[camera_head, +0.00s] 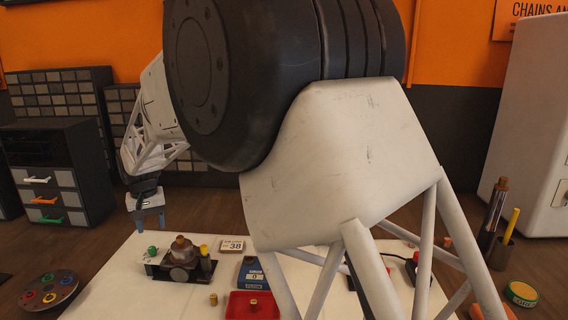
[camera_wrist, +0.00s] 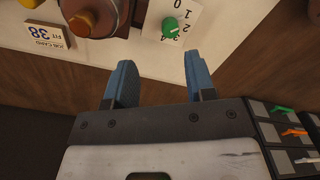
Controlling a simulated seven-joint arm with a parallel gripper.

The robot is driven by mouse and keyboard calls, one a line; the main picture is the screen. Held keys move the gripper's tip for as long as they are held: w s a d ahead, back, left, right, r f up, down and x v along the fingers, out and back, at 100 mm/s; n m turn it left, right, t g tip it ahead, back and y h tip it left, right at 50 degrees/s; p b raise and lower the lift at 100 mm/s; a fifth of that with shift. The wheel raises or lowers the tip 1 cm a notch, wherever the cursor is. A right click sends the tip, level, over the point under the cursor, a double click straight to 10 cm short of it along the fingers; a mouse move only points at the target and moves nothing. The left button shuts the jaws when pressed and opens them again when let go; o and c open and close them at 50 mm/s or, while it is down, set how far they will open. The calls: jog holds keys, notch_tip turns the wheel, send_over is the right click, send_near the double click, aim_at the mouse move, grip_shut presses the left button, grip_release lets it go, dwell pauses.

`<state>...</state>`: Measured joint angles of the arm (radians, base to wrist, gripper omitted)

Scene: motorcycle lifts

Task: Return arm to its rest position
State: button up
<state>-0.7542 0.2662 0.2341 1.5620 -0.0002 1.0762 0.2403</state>
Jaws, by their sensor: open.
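My gripper (camera_head: 148,219) hangs at the left in the head view, above the floor just past the far left edge of the white table (camera_head: 110,285). In the wrist view its two blue fingers (camera_wrist: 160,85) are apart with nothing between them. The gripper is clear of the objects on the table. My white and black arm links fill the middle of the head view and hide much of the table and the back wall.
A brown-capped metal device (camera_head: 181,251), a 38 card (camera_head: 232,246), a blue box (camera_head: 252,273) and a red tray (camera_head: 240,305) are on the table. A green knob (camera_wrist: 169,26) sits on a numbered plate. Dark drawer cabinets (camera_head: 62,170) stand left; a round tray (camera_head: 48,291) is front left.

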jog(key=s+d+r+m, duration=0.1)
jog(key=s+d+r, duration=0.2)
jog(key=d, duration=0.9)
jog(key=s+d+r+m+t, duration=0.15)
jog(key=d+r, duration=0.25)
jog(key=d, duration=0.9)
jog(key=s+d+r, duration=0.3)
jog(key=s+d, duration=0.1)
jog(key=d, duration=0.8)
jog(key=s+d+f+m, duration=0.1)
jog(key=s+d+f, duration=0.1)
jog(key=s+d, duration=0.9)
jog(key=s+d+f+m+t, duration=0.1)
jog(key=s+d+f+m, duration=0.1)
jog(key=s+d, duration=0.9)
jog(key=shift+s+d+f, duration=0.4)
jog(key=shift+s+f, duration=0.35)
jog(key=shift+s, duration=0.85)
jog(key=shift+m, duration=0.25)
